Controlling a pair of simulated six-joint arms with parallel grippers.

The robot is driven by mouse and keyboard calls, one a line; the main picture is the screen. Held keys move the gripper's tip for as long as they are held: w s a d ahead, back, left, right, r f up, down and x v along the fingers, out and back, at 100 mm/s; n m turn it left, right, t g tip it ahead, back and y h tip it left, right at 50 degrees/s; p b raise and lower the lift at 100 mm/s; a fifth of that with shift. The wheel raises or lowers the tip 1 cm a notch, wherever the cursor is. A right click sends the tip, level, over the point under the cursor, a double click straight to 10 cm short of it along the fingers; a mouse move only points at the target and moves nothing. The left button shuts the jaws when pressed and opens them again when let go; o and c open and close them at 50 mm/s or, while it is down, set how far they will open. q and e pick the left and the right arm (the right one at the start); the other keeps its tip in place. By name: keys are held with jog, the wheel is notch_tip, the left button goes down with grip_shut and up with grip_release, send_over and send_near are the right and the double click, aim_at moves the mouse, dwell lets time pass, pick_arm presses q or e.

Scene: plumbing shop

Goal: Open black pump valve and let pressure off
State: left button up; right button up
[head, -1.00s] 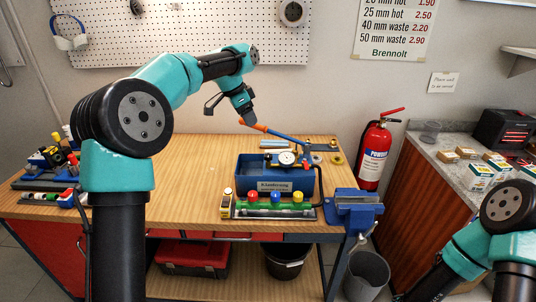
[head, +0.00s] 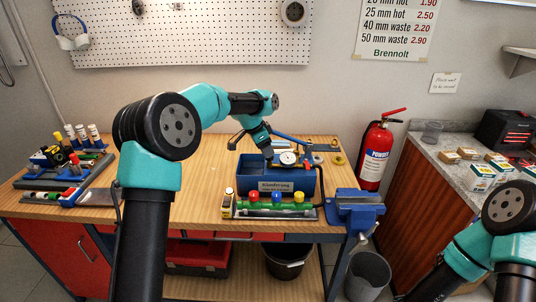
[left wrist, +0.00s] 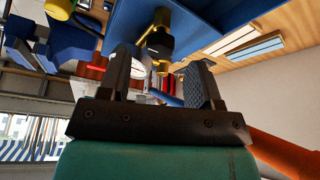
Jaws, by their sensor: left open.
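The blue test pump tank (head: 305,186) stands on the bench, with a round white gauge (head: 288,158) on top and a blue pump lever (head: 292,138) behind. My left gripper (head: 268,158) is low over the tank's left part, beside the gauge. In the left wrist view it is open (left wrist: 158,66), with nothing between its fingers. A black knob (left wrist: 160,44) on a brass fitting (left wrist: 160,18), apparently the valve, lies just beyond the fingertips, roughly between them. The gripper hides the valve in the head view. My right gripper is out of the picture; only its arm shows.
A green manifold (head: 262,205) with coloured knobs stands before the tank, and a blue vise (head: 354,208) is at the front right corner. A grey tool tray (head: 92,172) is at the left. The bench between tray and tank is clear.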

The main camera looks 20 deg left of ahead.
pick_arm(q)
jog(key=shift+x, duration=1.6)
jog(key=c, duration=0.9)
